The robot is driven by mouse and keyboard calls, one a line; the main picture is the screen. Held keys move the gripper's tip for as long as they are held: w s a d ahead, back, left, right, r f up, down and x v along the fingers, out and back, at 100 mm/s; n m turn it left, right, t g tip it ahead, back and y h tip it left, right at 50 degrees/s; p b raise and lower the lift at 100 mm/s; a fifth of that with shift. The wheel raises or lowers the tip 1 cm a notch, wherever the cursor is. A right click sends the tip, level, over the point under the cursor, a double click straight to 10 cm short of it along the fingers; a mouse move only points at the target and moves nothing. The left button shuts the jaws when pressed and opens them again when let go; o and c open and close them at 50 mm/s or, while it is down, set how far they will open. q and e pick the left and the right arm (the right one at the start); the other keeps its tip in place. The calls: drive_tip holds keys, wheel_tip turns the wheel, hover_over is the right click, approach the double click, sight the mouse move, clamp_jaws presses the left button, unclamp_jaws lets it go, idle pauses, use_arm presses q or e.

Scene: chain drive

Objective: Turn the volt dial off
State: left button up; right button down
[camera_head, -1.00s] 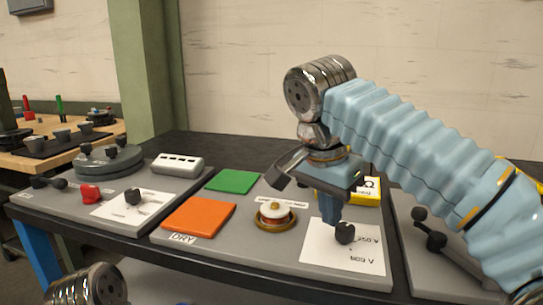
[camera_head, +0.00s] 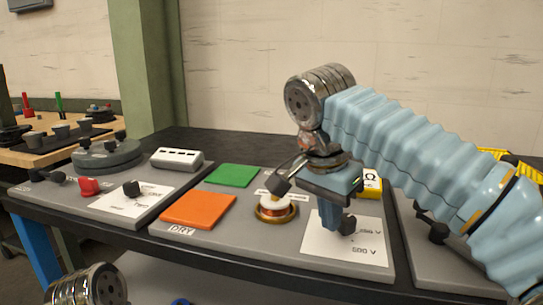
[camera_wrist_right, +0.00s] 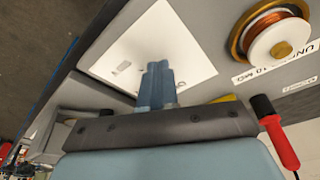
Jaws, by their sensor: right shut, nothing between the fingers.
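The volt dial's white plate (camera_head: 320,244), printed with volt marks, lies on the grey board below my right gripper. Its black knob (camera_head: 348,226) shows partly beside the blue fingers; the rest is hidden. My right gripper (camera_head: 332,228) points down with its fingers shut and empty, right next to the knob; I cannot tell whether they touch it. In the right wrist view the shut fingers (camera_wrist_right: 157,85) stand in front of the white plate (camera_wrist_right: 155,45), and the knob is hidden. The knob's pointing direction cannot be read. My left gripper is not in view.
A copper coil (camera_head: 277,207) sits left of the dial plate, with orange (camera_head: 198,210) and green (camera_head: 236,176) pads beyond it. A yellow meter (camera_head: 371,185) is behind the gripper. Another panel with a black handle (camera_head: 438,232) is at the right. A red-handled tool (camera_wrist_right: 278,135) shows in the wrist view.

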drive_tip(key=shift+s+d+r+p, duration=0.1)
drive_tip(key=shift+s+d+p, duration=0.05)
drive_tip(key=shift+d+p, duration=0.15)
drive_tip(key=shift+s+d, duration=0.15)
drive_tip(key=shift+s, duration=0.2)
drive_tip(key=shift+s+a+p, duration=0.2)
drive_tip(key=shift+a+p, duration=0.1)
drive_tip(key=shift+p, duration=0.05)
wheel_tip(320, 180, up, 6)
drive_tip(key=shift+f+p, duration=0.1)
drive_tip(key=shift+p, duration=0.2)
